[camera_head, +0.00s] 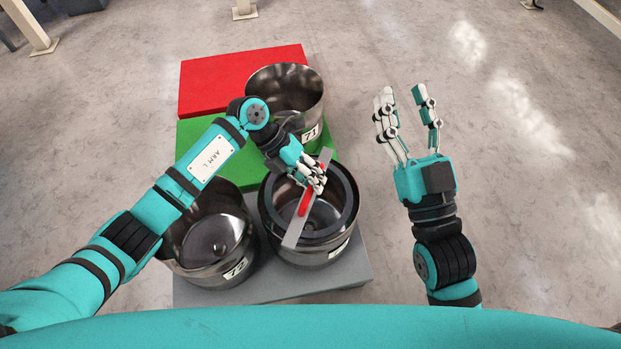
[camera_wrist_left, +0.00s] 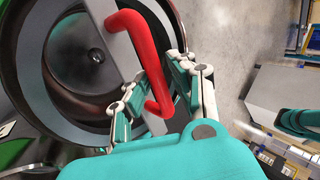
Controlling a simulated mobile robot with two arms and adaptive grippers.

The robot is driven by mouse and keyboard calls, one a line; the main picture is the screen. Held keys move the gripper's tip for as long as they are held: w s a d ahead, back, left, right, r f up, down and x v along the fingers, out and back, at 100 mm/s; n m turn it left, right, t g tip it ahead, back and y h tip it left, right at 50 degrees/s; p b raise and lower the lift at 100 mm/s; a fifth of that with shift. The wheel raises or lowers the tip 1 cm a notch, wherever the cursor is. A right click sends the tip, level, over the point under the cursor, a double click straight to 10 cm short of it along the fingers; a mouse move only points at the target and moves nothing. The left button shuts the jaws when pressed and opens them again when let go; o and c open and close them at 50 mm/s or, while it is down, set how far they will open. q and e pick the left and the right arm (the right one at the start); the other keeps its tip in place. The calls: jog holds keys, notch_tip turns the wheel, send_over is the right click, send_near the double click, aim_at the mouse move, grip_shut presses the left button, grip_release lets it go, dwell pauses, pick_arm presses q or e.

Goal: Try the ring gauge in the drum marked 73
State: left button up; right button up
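The ring gauge has a dark ring (camera_head: 349,192), a flat grey bar (camera_head: 293,236) and a red handle (camera_head: 304,204). The ring lies at the mouth of the front right drum (camera_head: 312,257), and the bar reaches across the rim. I cannot tell how far the ring sits inside. This drum's label is too oblique to read. My left gripper (camera_head: 316,184) has its fingers closed around the handle; the left wrist view shows the red handle (camera_wrist_left: 157,85) between them. My right gripper (camera_head: 403,98) is open and empty, off to the right.
Drum 71 (camera_head: 262,82) stands behind, by the red block (camera_head: 215,80) and green block (camera_head: 190,135). Drum 72 (camera_head: 185,265) stands at front left, close beside the gauge's drum on a grey block (camera_head: 355,275). The floor at right is clear.

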pick_arm(q)
jog(key=shift+o, duration=0.8)
